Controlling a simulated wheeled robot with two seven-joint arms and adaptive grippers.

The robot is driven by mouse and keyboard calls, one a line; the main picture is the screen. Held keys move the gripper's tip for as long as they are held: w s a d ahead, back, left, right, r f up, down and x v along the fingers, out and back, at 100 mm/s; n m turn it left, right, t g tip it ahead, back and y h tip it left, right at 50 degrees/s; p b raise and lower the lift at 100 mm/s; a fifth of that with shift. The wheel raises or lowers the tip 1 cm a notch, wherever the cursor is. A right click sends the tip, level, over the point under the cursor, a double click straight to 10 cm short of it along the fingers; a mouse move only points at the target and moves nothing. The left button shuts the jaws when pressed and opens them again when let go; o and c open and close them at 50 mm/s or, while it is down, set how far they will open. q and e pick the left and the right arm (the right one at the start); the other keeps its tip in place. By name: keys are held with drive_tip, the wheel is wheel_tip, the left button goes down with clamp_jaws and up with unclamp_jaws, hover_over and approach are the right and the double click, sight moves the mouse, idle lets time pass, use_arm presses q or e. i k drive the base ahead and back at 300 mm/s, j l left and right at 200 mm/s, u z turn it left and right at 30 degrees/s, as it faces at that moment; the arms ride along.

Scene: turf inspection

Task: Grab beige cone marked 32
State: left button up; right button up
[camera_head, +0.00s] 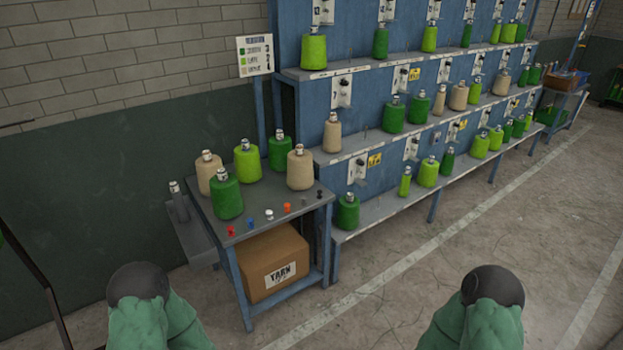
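Two beige cones stand upright on the small table (262,222): one at its back left (208,176), partly hidden by a dark green cone (227,197), and one at its right (300,170). More beige cones stand on the rack's middle shelf: one at the near left end (332,136), others farther along (458,97). All carry small white tags at the top, too small to read, so I cannot tell which is marked 32. Green parts of my two arms with dark round caps show at the bottom; no gripper fingers are in view.
A lime cone (247,163) and another dark green cone (280,151) share the table with several small coloured pegs (269,214). A cardboard yarn box (274,264) sits underneath. The blue rack (379,41) holds many green cones. The floor (400,290) is clear.

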sight(300, 171)
drive_tip(key=i+l+u, duration=0.35)
drive_tip(key=u, duration=0.25)
drive_tip(key=i+l+u, duration=0.2)
drive_tip(key=u, duration=0.2)
